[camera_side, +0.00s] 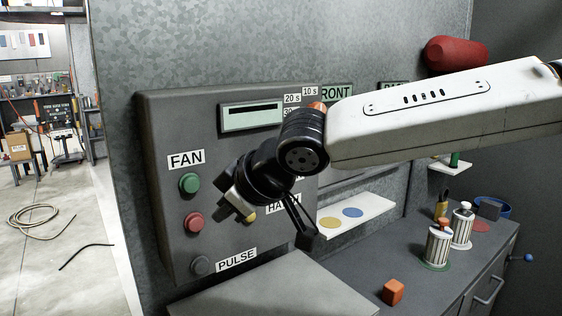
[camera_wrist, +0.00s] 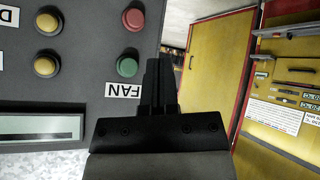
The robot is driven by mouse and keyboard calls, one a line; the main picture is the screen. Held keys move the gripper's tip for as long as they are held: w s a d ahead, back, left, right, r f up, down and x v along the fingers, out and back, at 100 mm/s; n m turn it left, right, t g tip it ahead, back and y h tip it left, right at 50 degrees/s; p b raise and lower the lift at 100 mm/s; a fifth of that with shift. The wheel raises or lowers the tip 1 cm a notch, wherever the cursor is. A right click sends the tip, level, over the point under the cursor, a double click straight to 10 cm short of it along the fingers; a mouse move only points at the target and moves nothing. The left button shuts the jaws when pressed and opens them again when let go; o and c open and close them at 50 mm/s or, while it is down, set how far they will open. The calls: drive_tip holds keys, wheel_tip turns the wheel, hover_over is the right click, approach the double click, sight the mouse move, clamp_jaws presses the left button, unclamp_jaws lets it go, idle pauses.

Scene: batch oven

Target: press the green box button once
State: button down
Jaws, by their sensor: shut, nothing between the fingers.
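The green button (camera_side: 189,183) sits on the grey control box (camera_side: 160,130), under the FAN label and above a red button (camera_side: 194,222). In the wrist view the green button (camera_wrist: 127,67) is just left of my fingers, with the red button (camera_wrist: 134,18) above it. My gripper (camera_side: 306,238) is shut and empty, its fingers pointing down in front of the box in the side view. In the wrist view my gripper (camera_wrist: 160,66) shows as closed black fingers. They look apart from the green button; the exact distance from the box is unclear.
Yellow buttons (camera_wrist: 46,66) and a display (camera_side: 251,116) are on the same box; my wrist partly hides that side. A grey button (camera_side: 200,265) is beside PULSE. An orange cube (camera_side: 393,291) and striped cylinders (camera_side: 437,247) stand on the bench at right.

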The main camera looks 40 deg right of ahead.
sight(190, 193)
drive_tip(key=shift+a+r, duration=0.15)
drive_tip(key=shift+w, duration=0.2)
drive_tip(key=shift+w, duration=4.2)
drive_tip(key=shift+w, duration=0.9)
drive_tip(key=shift+s, duration=0.25)
idle(0.4)
drive_tip(key=shift+s, duration=0.65)
drive_tip(key=shift+s, duration=0.1)
drive_tip(key=shift+s, duration=2.4)
